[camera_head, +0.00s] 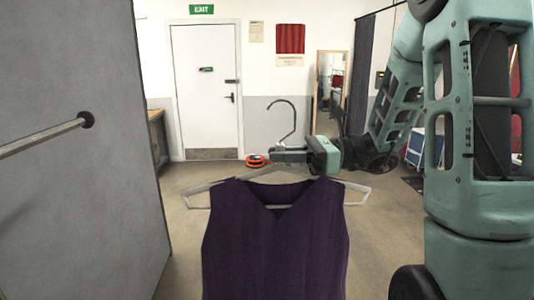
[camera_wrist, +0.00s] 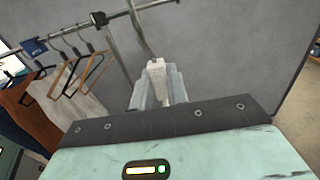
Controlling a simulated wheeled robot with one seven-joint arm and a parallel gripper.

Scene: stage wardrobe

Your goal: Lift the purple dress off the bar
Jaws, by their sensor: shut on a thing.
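The purple dress (camera_head: 276,245) hangs upright on a pale grey hanger (camera_head: 358,192) in the middle of the head view. My gripper (camera_head: 275,156) is shut on the hanger just below its hook. The hook (camera_head: 293,118) rises above my fingers with nothing inside its curve in the head view. The bar (camera_head: 45,137) meets a grey panel at the left, well apart from the hook there. In the wrist view my gripper (camera_wrist: 158,88) holds the hanger's neck, and the hook runs up past the bar (camera_wrist: 125,13); the top is cut off. The dress's lower part is out of frame.
Several hangers (camera_wrist: 72,72) and clothes (camera_wrist: 30,122) hang on the bar in the wrist view. A grey panel (camera_head: 75,210) fills the left of the head view. Open floor (camera_head: 390,235) leads to a white door (camera_head: 206,90). A mirror (camera_head: 331,90) stands behind.

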